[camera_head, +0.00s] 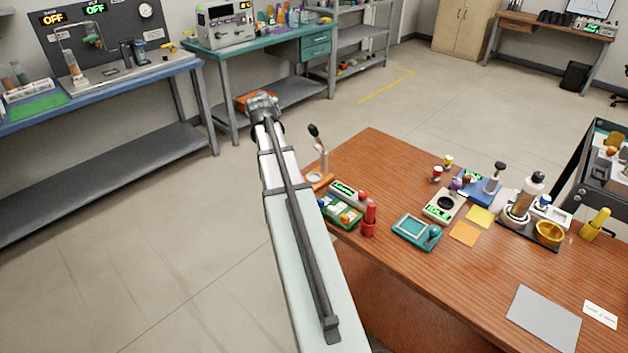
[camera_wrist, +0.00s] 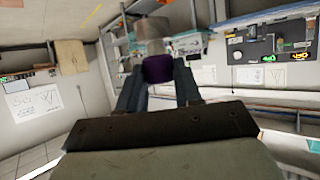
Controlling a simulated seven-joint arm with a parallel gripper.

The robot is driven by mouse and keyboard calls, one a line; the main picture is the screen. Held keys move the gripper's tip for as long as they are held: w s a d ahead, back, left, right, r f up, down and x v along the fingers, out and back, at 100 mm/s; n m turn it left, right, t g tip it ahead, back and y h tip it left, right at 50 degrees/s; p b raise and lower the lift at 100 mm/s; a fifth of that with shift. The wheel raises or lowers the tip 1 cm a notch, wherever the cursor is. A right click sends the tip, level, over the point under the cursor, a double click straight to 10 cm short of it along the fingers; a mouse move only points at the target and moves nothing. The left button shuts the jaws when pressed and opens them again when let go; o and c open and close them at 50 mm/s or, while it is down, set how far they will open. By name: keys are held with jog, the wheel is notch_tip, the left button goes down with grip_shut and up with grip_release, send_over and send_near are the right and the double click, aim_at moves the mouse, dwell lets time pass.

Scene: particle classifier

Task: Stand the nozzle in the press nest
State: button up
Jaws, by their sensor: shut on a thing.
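In the wrist view, my gripper (camera_wrist: 158,72) is shut on a small purple piece (camera_wrist: 158,69), with a pale grey, blurred part (camera_wrist: 152,32) showing beyond it. I take this piece to be the nozzle, but its full shape is unclear. In the head view, my arm reaches out past the table's left edge, and the held piece cannot be made out there. A black-knobbed lever device with an orange base (camera_head: 319,182) stands at the table's back left corner. A blue-based device with a black knob (camera_head: 482,190) stands at the back right. I cannot tell which has the press nest.
The wooden table (camera_head: 400,270) holds a green tray (camera_head: 345,221), red bottle (camera_head: 370,220), teal device (camera_head: 412,232), scale (camera_head: 443,205), yellow bowl (camera_head: 549,233) and grey mat (camera_head: 544,318). Benches stand at the back left, with open floor between.

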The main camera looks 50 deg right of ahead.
jog(key=s+d+f+m+g+h, duration=0.1)
jog(key=s+d+f, duration=0.1)
jog(key=s+f, duration=0.3)
jog(key=s+d+f+m+g, duration=0.1)
jog(key=s+d+f, duration=0.1)
jog(key=s+f, duration=0.3)
jog(key=s+d+f+m+h, duration=0.1)
jog(key=s+d+f, duration=0.2)
jog(key=s+f, duration=0.2)
jog(key=shift+s+f+g+h, duration=0.15)
jog(key=shift+s+f+g, duration=0.05)
jog(key=shift+f, duration=0.55)
jog(key=shift+s+f+g+h, duration=0.15)
jog(key=shift+f+g, duration=0.05)
jog(key=shift+f, duration=1.95)
jog(key=shift+f, duration=0.2)
jog(key=o, duration=1.1)
jog(key=shift+r, duration=0.1)
jog(key=shift+r, duration=0.15)
jog(key=v, duration=0.7)
jog(key=shift+s+a, duration=0.15)
jog(key=shift+a, duration=0.05)
